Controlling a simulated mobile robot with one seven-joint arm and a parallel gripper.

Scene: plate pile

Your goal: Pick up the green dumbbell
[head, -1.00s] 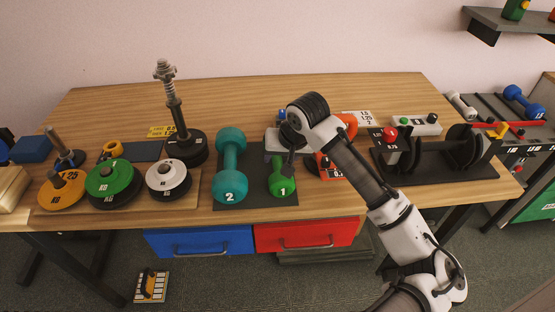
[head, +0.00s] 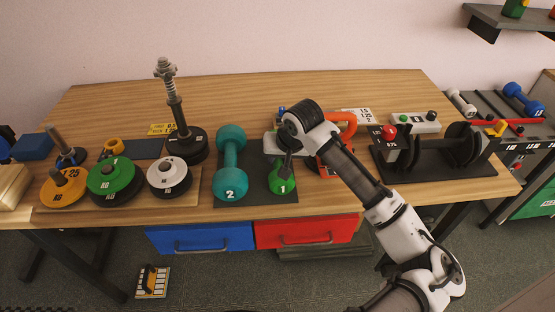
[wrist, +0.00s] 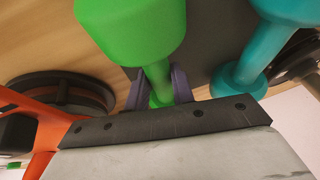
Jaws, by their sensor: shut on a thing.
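The green dumbbell (head: 283,184) is marked 1 and stands out at the right end of the dark mat (head: 256,211) in the head view. Its far part is hidden behind my arm. My gripper (head: 285,163) is over the dumbbell's handle. In the wrist view, the two fingers of my gripper (wrist: 157,90) are on either side of the green handle, shut on it. The large green head of the dumbbell (wrist: 130,30) fills the top of that view. I cannot tell whether the dumbbell is clear of the mat.
A teal dumbbell (head: 230,165) marked 2 lies close on the left. An orange-handled object (head: 345,125) is just right of my gripper. Weight plates (head: 115,178) sit further left, and a black rack (head: 435,155) stands at the right. The table's back middle is clear.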

